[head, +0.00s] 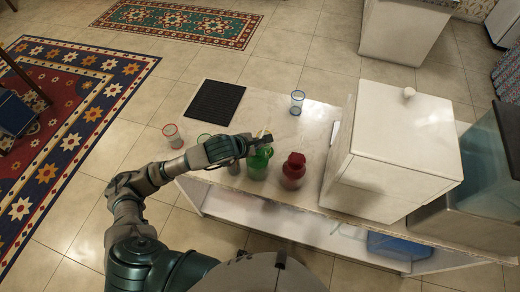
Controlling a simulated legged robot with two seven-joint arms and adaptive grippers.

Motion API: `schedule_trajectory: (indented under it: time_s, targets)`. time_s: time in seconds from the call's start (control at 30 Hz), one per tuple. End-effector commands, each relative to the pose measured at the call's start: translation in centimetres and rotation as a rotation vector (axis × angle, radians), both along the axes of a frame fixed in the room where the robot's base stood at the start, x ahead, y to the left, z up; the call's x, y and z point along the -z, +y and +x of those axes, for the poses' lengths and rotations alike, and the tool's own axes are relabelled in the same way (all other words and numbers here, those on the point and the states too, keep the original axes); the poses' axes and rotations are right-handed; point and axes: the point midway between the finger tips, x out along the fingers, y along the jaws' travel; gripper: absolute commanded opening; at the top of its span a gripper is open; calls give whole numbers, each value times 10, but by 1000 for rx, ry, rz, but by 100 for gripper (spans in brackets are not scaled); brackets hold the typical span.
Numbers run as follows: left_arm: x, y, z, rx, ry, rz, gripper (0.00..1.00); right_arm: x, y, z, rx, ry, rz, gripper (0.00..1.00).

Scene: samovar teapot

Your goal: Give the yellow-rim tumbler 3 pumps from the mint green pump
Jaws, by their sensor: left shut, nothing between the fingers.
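A green pump bottle (259,163) stands on the counter near its front edge. My left gripper (246,144) is shut, with nothing between its fingers, and is at the top of this bottle, covering part of it. I cannot tell whether it touches the pump head. A small pale yellowish shape (264,133) shows just beyond the fingertips; I cannot tell whether it is the pump's top or part of a tumbler. I cannot make out a yellow-rim tumbler for certain. My right gripper is not in view.
A red bottle (293,171) stands right of the green one. Tumblers with red (172,135), green (204,138) and blue (297,102) rims stand on the counter (262,104). A black ribbed mat (214,102) lies at the back left. A large white box (400,140) blocks the right.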

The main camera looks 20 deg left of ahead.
Motion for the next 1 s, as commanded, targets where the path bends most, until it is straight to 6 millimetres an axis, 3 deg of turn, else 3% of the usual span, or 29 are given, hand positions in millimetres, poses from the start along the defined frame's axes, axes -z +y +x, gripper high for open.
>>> schedule_trajectory:
  time_s: [0.27,0.6,1.0]
  targets:
    - [0,3,0,0,1,-2,0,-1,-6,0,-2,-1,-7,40]
    - [-2,-3,0,0,0,1,0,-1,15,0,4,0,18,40]
    - [-1,1,0,-1,1,0,0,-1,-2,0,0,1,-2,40]
